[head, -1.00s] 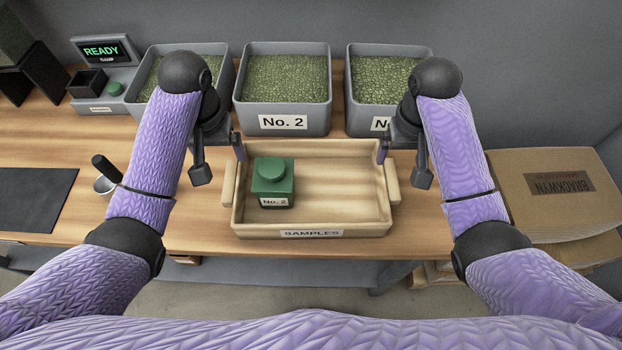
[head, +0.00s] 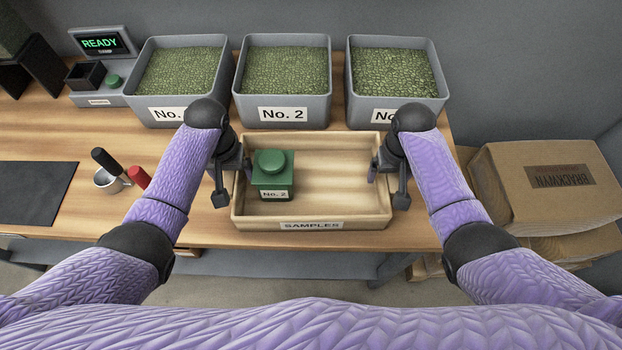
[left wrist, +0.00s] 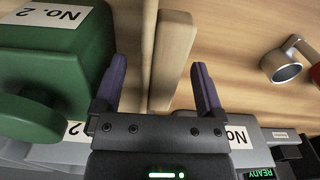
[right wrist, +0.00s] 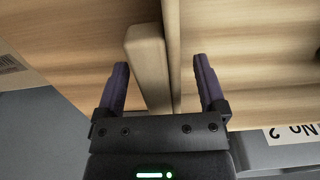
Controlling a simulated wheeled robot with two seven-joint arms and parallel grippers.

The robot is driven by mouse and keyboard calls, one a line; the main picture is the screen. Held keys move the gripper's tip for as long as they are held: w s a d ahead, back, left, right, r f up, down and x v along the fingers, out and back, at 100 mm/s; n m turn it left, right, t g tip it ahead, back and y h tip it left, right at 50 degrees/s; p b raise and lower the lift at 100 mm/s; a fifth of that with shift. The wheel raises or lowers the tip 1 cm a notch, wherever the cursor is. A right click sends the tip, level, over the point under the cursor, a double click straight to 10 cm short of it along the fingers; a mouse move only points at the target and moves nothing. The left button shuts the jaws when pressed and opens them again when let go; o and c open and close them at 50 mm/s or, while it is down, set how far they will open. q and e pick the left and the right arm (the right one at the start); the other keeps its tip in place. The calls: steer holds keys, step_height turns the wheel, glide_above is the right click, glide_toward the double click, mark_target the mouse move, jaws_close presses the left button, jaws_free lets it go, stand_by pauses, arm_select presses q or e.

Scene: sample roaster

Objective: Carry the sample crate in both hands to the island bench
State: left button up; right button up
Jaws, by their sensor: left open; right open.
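The wooden sample crate (head: 335,224) stands on the bench, its "SAMPLES" label facing me. A green canister (head: 273,180) marked "No. 2" stands inside at the left; it also shows in the left wrist view (left wrist: 60,60). My left gripper (head: 240,174) is open at the crate's left end. Its fingers are on either side of the left handle (left wrist: 174,58) and end wall. My right gripper (head: 374,172) is open at the right end, fingers on either side of the right handle (right wrist: 147,65) and wall. My arms largely hide both handles in the head view.
Three grey bins (head: 283,112) of green beans stand behind the crate. A scale reading "READY" (head: 100,44) is at the back left. Cardboard boxes (head: 550,195) are stacked right. The island bench is not visible.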

arm_select(q)
jaws_close()
arm_select(e)
jaws_close()
arm_select(q)
steer(key=shift+r, duration=0.1)
